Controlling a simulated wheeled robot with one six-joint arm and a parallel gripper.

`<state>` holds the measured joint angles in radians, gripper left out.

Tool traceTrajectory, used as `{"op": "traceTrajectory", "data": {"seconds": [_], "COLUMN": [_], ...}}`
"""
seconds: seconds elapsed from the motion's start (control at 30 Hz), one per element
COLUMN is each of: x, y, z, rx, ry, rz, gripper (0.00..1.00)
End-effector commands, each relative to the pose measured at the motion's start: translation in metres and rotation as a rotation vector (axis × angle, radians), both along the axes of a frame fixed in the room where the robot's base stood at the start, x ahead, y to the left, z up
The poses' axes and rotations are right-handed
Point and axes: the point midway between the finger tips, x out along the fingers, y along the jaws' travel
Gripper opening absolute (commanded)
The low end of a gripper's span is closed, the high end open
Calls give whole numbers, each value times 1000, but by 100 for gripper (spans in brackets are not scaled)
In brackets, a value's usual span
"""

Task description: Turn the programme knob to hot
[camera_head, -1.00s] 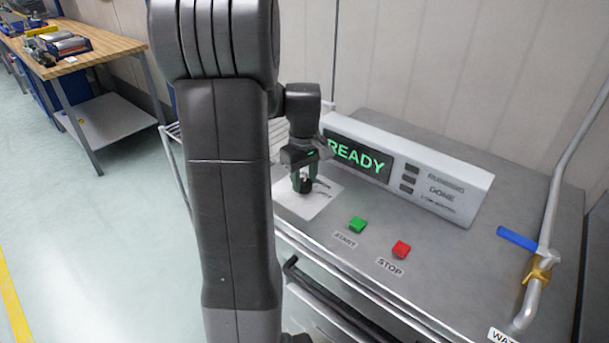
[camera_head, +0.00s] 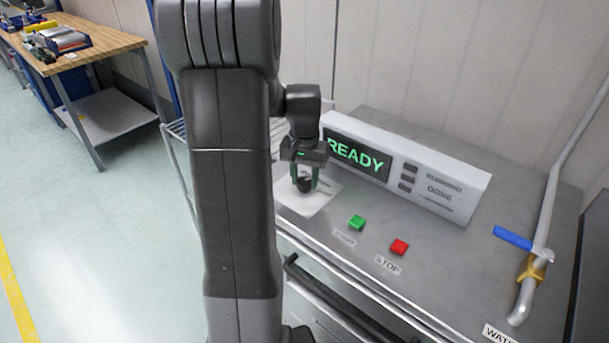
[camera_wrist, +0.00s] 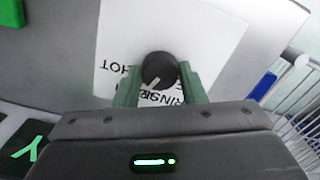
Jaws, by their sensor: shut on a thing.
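The programme knob (camera_wrist: 159,70) is a round black dial with a pale pointer line, on a white label plate (camera_wrist: 120,40). In the wrist view the printed words appear upside down; "HOT" and part of "RINSE" can be read, the rest is covered. The pointer slants toward the lower left of that view, near the lettering. My gripper (camera_wrist: 163,88) has its green fingers shut on the knob from both sides. In the head view my gripper (camera_head: 305,184) points down at the knob (camera_head: 304,185) on the white plate (camera_head: 318,199).
A display box (camera_head: 455,187) reading READY stands behind the plate. A green START button (camera_head: 356,222) and a red STOP button (camera_head: 399,246) lie to the right. A pipe with a blue lever (camera_head: 513,238) is at the far right. A wire rack (camera_wrist: 300,85) stands beside the panel.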

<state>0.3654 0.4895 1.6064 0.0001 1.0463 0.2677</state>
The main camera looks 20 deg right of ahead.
Motion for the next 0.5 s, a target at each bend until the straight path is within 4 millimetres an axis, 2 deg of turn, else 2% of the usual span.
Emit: {"op": "traceTrajectory", "data": {"seconds": [0.5], "x": [1], "y": [-1], "z": [2], "rx": [-2], "ry": [-4], "rz": [-479], "gripper": [14]}}
